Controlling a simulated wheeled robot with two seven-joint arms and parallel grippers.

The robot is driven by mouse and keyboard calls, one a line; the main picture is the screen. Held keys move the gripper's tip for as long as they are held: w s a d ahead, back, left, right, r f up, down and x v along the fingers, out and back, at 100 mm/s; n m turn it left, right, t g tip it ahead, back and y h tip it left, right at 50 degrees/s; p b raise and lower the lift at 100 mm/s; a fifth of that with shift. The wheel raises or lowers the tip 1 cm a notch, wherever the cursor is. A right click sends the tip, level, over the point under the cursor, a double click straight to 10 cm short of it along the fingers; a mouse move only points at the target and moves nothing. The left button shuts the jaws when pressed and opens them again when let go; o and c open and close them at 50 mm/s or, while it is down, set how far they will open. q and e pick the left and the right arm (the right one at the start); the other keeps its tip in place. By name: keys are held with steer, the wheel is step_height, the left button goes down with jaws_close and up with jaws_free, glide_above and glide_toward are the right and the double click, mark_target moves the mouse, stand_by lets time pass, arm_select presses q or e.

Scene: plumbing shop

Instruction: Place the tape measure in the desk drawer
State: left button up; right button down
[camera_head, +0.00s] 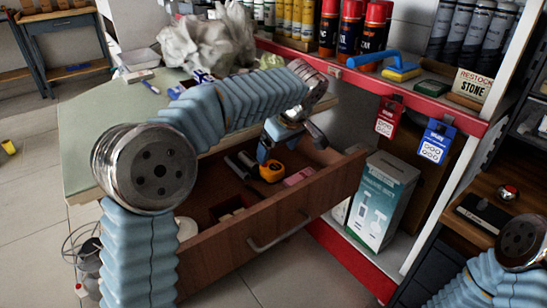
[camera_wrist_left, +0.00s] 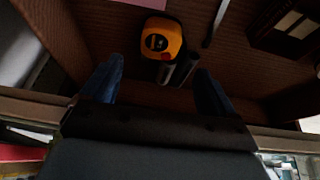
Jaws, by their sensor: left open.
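The tape measure (camera_head: 272,171) is orange-yellow and black and lies inside the open wooden desk drawer (camera_head: 299,205). In the left wrist view the tape measure (camera_wrist_left: 161,40) rests on the drawer's brown floor, ahead of the fingertips. My left gripper (camera_head: 288,140) is over the back part of the drawer. It is open, and its two blue fingers (camera_wrist_left: 158,82) stand apart with nothing gripped between them. The right gripper is out of view; only part of my right arm shows at the lower right.
Dark cylindrical items (camera_head: 240,163) and a pink pad (camera_head: 299,176) also lie in the drawer. A green desktop (camera_head: 90,130) is at left. A red-edged shelf (camera_head: 415,98) with cans stands behind, with a boxed item (camera_head: 383,200) below it.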

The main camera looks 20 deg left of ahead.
arm_select(q)
steer(key=v, duration=0.4)
steer(key=shift+d+r, duration=0.1)
steer(key=shift+r, duration=0.1)
stand_by(1.1)
